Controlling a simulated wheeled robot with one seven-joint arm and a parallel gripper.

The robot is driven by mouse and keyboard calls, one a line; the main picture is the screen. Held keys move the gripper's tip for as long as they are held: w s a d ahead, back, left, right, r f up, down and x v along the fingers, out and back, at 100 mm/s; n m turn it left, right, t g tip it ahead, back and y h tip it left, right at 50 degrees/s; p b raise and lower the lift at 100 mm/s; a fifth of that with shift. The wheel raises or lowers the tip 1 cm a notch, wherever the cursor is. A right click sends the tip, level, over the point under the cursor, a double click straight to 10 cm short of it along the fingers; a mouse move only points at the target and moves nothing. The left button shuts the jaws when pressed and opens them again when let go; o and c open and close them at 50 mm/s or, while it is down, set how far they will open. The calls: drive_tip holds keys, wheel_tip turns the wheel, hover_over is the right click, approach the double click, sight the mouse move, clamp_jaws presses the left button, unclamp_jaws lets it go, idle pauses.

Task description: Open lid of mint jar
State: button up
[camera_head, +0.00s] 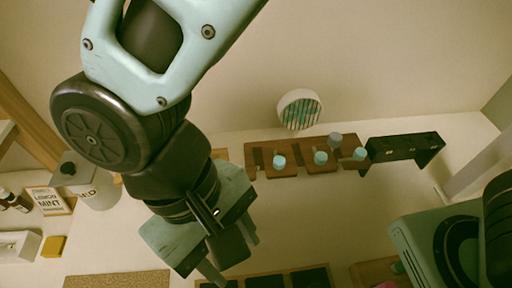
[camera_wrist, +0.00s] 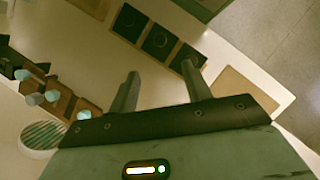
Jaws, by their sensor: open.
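A white jar (camera_head: 95,190) with a pale lid (camera_head: 75,165) and dark knob stands at the left in the head view. Its label shows only "ED", and my arm stands close beside it. I cannot tell whether it is the mint jar; no jar labelled mint is legible. A small card (camera_head: 48,201) reading "LEMON MINT" is left of it. My gripper (camera_head: 232,256) is right of the jar, pointing down over the counter, open. In the wrist view its two fingers (camera_wrist: 160,75) are apart with nothing between them. The jar does not show there.
Wooden racks (camera_head: 258,150) with several blue-capped bottles stand at the back, beside a dark rack (camera_head: 402,148) and a round ribbed dish (camera_head: 300,97). A dark-celled tray (camera_wrist: 144,18) lies beyond my fingers. A teal machine (camera_head: 415,248) stands at right.

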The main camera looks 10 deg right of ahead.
drive_tip(key=p+x, duration=0.2)
drive_tip(key=x, duration=1.2)
drive_tip(key=shift+d+f, duration=0.1)
drive_tip(key=shift+f, duration=0.15)
drive_tip(key=shift+c, duration=0.3)
clamp_jaws()
